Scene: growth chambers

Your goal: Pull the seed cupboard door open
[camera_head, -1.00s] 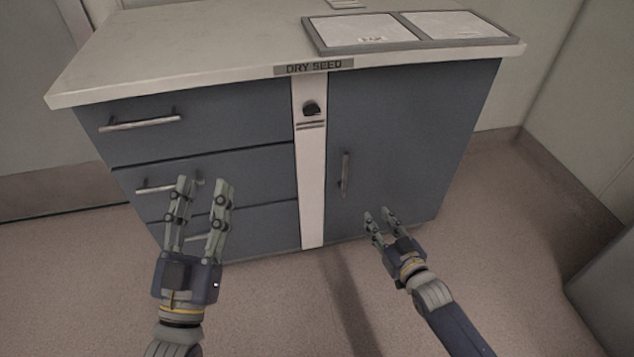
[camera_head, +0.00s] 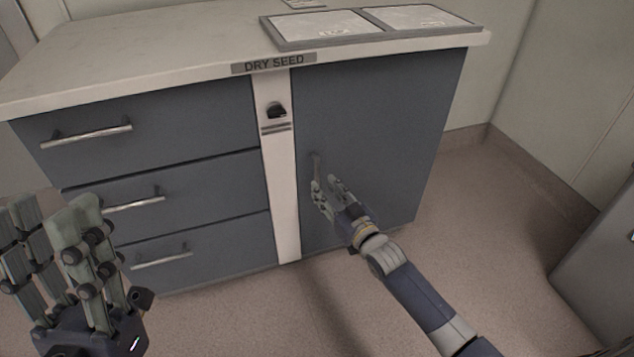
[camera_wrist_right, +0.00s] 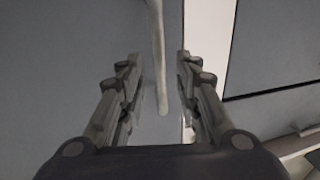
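The seed cupboard door (camera_head: 385,120) is a blue-grey panel on the right of the cabinet, and it is closed. Its vertical bar handle (camera_head: 317,165) is on the door's left side, its lower part hidden by my right gripper (camera_head: 325,184). In the right wrist view the handle (camera_wrist_right: 159,60) hangs down between the two open fingers of my right gripper (camera_wrist_right: 160,60), with a gap on each side. My left gripper (camera_head: 40,215) is large in the lower left of the head view, with its fingers apart and nothing between them.
Drawers with bar handles (camera_head: 88,134) fill the cabinet's left side. A pale strip with a dark knob (camera_head: 277,110) divides them from the door. A framed tray (camera_head: 370,38) lies on the worktop (camera_head: 150,55). A grey box-like unit (camera_head: 605,265) stands at right; the floor (camera_head: 480,200) between is clear.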

